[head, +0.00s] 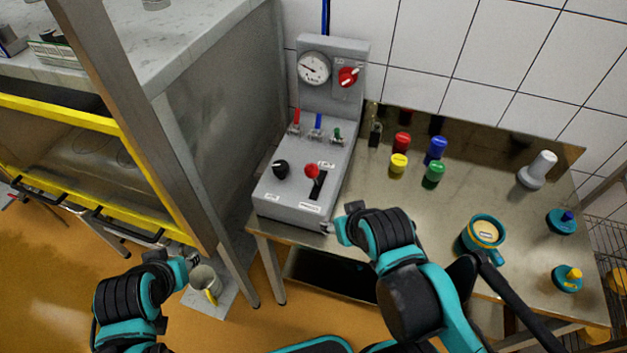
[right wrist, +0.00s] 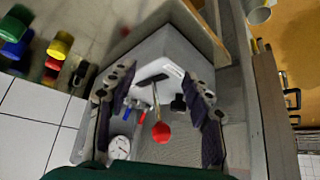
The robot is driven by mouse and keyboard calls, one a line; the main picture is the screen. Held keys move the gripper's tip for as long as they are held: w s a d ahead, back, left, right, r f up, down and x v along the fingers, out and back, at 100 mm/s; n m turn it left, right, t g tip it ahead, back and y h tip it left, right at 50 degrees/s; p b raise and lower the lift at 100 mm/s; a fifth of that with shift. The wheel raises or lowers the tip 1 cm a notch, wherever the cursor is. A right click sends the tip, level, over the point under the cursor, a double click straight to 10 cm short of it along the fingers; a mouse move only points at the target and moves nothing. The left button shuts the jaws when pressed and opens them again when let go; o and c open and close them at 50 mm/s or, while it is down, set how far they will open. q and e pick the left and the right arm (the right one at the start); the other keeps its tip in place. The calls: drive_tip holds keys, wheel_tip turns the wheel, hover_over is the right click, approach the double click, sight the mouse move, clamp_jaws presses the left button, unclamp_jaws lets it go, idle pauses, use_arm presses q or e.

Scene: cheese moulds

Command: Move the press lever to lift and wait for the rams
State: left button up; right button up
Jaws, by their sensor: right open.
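The press lever (head: 312,171) has a red ball knob and rises from a dark slot in the sloped front of the grey press control box (head: 283,200). In the right wrist view, the red knob (right wrist: 160,131) shows between my right gripper's fingers, with no visible contact. My right gripper (head: 336,228) is open and empty at the box's front right corner; its spread fingers show in the wrist view (right wrist: 160,80). My left gripper (head: 191,260) is low on the left, away from the box, and its jaws are unclear. The rams are not identifiable in view.
The box also carries a gauge (head: 314,68), a red rotary knob (head: 348,76), small red, blue and green levers, and a black knob (head: 281,169). Several coloured cylinders and a teal mug (head: 482,234) stand on the metal table. A grey jug (head: 203,281) is beside my left gripper.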

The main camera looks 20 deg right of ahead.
drive_tip(key=shift+f, duration=0.1)
drive_tip(key=c, duration=0.5)
drive_tip(key=w+f+n+h+b, duration=0.35)
drive_tip(key=w+n+h, duration=0.25)
drive_tip(key=n, duration=0.8)
drive_tip(key=w+a+r+n+t+h+b, duration=0.25)
drive_tip(key=a+r+n+t+h, duration=0.4)
drive_tip(key=n, duration=0.55)
drive_tip(key=shift+g, duration=0.35)
drive_tip(key=x, duration=0.3)
drive_tip(key=f+x, duration=0.1)
drive_tip(key=x, duration=0.6)
drive_tip(key=shift+w+a+f+b, duration=0.25)
drive_tip(key=shift+w+b, duration=0.15)
drive_tip(key=shift+w, duration=0.2)
drive_tip(key=shift+d, duration=0.1)
clamp_jaws()
